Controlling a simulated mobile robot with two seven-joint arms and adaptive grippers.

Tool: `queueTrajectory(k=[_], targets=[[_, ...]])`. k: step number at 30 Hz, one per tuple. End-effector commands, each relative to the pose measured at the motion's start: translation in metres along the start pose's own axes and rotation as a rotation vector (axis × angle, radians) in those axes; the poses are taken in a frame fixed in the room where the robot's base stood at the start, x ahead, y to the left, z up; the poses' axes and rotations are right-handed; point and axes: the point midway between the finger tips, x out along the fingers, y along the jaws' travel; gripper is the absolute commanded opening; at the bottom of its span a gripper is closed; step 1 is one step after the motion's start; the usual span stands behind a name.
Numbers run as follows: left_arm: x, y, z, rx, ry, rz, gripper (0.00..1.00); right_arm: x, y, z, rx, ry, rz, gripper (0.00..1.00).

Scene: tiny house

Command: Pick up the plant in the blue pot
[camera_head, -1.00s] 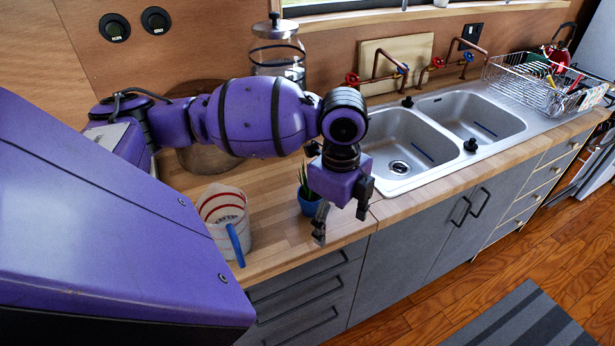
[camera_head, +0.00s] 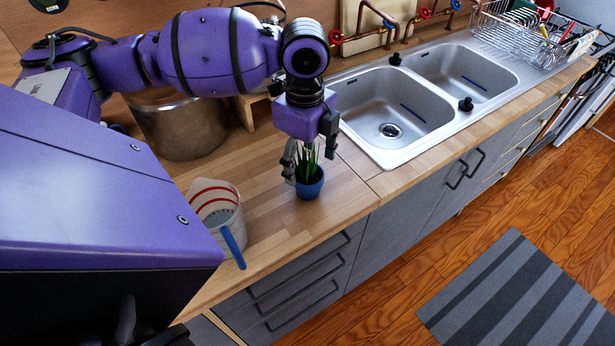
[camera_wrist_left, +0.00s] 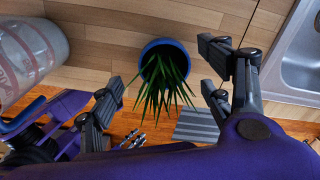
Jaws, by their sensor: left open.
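The plant in the blue pot (camera_head: 309,184) stands upright on the wooden counter, left of the sink. Its spiky green leaves (camera_head: 306,160) point up between my left gripper's fingers. My left gripper (camera_head: 309,165) is open and points down over the plant, with a finger on either side. In the left wrist view the blue pot (camera_wrist_left: 164,47) shows beyond the open fingertips of the left gripper (camera_wrist_left: 160,90), with the leaves reaching toward the camera. I cannot tell whether a finger touches the leaves. My right gripper is not clearly in view.
A clear measuring cup (camera_head: 216,212) with a blue handle stands left of the plant, near the counter's front edge. A metal pot (camera_head: 178,128) is behind. The double sink (camera_head: 390,110) lies right, with a dish rack (camera_head: 520,30) beyond it.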

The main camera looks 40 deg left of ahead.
Motion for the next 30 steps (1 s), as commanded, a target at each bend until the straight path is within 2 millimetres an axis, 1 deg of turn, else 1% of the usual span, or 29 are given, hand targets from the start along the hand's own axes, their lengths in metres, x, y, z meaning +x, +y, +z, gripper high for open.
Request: queueTrajectory(k=[6, 9, 12, 17, 18, 27, 30], targets=[[0.033, -0.001, -0.005, 0.000, 0.001, 0.002, 0.72, -0.001, 0.000, 0.001, 0.000, -0.001, 0.001, 0.40], [0.043, -0.001, -0.004, 0.000, -0.001, 0.001, 0.72, 0.000, -0.002, 0.001, 0.003, -0.001, -0.001, 0.40], [0.048, -0.001, -0.004, 0.001, -0.001, -0.001, 0.72, 0.000, -0.004, 0.000, 0.008, 0.000, -0.003, 0.40], [0.048, -0.001, -0.004, 0.001, -0.001, -0.002, 0.72, 0.000, -0.007, -0.001, 0.015, 0.002, -0.004, 0.40], [0.048, -0.001, -0.004, 0.001, -0.001, -0.002, 0.71, 0.000, -0.007, -0.001, 0.016, 0.003, -0.005, 0.40], [0.048, -0.001, -0.004, 0.001, -0.001, -0.002, 0.32, 0.002, -0.008, -0.006, 0.016, 0.010, -0.006, 0.40], [0.047, -0.001, -0.004, 0.001, -0.001, -0.003, 0.21, 0.002, -0.007, -0.006, 0.013, 0.011, -0.006, 0.40]])
